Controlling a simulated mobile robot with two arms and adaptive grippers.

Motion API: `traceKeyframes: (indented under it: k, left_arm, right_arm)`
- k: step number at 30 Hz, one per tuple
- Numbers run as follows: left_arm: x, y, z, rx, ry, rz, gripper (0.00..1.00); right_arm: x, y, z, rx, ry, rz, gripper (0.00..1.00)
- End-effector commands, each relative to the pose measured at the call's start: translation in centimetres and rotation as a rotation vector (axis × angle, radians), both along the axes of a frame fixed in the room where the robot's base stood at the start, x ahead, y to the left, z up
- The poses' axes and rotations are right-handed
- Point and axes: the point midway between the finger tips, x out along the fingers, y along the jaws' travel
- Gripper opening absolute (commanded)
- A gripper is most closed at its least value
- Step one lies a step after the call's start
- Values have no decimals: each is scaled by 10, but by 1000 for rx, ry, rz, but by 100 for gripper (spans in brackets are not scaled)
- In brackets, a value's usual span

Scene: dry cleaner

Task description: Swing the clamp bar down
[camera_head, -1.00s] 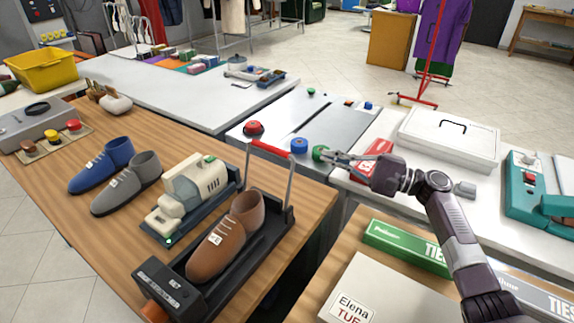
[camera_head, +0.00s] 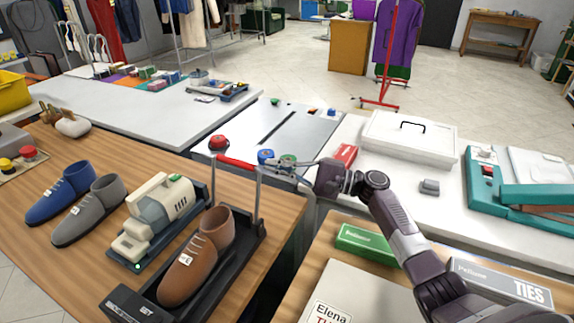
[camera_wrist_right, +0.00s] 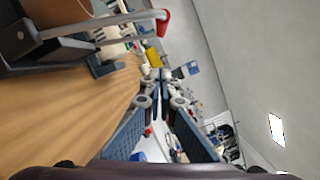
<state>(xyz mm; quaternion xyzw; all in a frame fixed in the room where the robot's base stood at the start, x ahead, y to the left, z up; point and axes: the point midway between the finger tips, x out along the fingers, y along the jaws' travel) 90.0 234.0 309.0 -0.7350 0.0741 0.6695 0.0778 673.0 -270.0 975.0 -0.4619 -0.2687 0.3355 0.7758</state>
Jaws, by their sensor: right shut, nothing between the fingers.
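The clamp bar (camera_head: 236,162) is a red grip across two upright grey arms, standing raised behind a brown shoe (camera_head: 195,255). The shoe rests in a black stretcher base (camera_head: 135,300) on the wooden table. My right gripper (camera_head: 267,165) is shut and empty. In the head view its fingertips appear just right of the bar's right end; I cannot tell whether they touch it. In the right wrist view, the red grip (camera_wrist_right: 163,22) shows at the top, beside the shut fingers (camera_wrist_right: 160,75). My left gripper is not in view.
A cream and grey machine (camera_head: 160,210) stands left of the stretcher, with blue (camera_head: 62,195) and grey (camera_head: 90,210) shoes beyond. A green box (camera_head: 366,243) and a white box (camera_head: 350,295) lie on the near right table. A gap separates the tables.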

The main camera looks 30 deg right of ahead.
Motion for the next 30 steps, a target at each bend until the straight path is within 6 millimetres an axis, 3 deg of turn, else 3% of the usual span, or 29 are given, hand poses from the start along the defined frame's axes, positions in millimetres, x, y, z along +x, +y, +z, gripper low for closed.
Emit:
traceKeyframes:
  k: [5, 12, 30]
  left_arm:
    - [0, 0, 13, 0, 0, 0, 40]
    - [1, 0, 34, 0, 0, 0, 40]
    - [0, 0, 38, 0, 1, 0, 40]
  right_arm:
    - [26, 32, 9, 2, -1, 0, 0]
    - [10, 52, 20, -1, 1, 0, 0]
    - [3, 60, 22, -2, -1, -1, 0]
